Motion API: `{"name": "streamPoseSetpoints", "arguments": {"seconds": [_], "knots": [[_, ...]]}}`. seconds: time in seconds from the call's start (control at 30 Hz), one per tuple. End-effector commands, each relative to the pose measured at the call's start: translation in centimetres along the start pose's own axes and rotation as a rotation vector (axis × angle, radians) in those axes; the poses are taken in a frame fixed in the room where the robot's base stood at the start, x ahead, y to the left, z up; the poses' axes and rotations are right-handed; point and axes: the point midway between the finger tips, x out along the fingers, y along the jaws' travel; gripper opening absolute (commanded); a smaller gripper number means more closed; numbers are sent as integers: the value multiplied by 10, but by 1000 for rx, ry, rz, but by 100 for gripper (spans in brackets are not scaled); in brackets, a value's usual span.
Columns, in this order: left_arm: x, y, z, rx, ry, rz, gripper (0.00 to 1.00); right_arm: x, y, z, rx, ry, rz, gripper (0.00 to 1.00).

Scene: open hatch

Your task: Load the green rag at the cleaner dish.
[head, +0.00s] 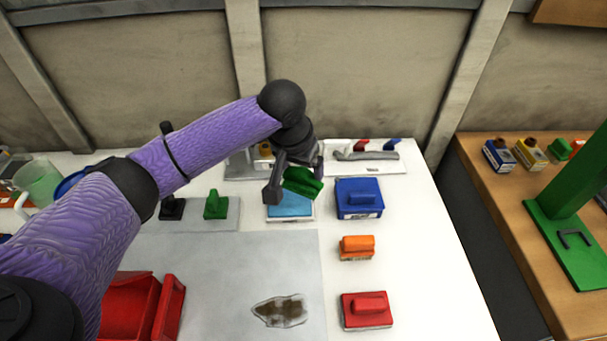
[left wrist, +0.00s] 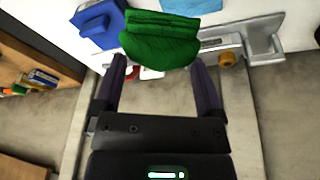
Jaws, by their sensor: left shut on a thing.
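The green rag (head: 303,182) is a folded dark green cloth, held in the air. My left gripper (head: 297,180) is shut on it, above the back edge of a shallow dish with light blue content (head: 290,206), which looks like the cleaner dish. The rag and fingers hide the back of this dish. In the left wrist view the rag (left wrist: 162,40) sits between the fingertips, and a corner of the light blue content (left wrist: 190,6) shows beyond it. My right gripper is not in view.
A blue block (head: 358,198) stands just right of the dish. An orange brush (head: 357,247) and a red block (head: 366,310) are nearer. A green-handled tool (head: 216,205) stands left on a grey mat. A stained patch (head: 281,311) lies in front. A white rack (head: 366,157) is behind.

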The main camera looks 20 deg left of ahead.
Motion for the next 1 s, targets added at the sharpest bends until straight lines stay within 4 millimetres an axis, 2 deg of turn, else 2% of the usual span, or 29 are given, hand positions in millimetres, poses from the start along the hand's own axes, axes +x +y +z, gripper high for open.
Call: {"name": "streamPoseSetpoints", "arguments": {"seconds": [0.03,0.2,0.37,0.57,0.83,1.0], "knots": [[3,-7,-5,-1,-4,-1,43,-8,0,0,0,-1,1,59],[25,-32,-13,20,-6,-7,43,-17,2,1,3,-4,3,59],[36,-43,-14,31,-5,-13,43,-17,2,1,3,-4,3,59],[51,-43,-9,33,-6,-13,43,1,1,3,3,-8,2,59],[86,-44,0,33,-7,-14,43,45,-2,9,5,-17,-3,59],[96,-44,4,33,-7,-14,43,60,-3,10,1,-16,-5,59]]}}
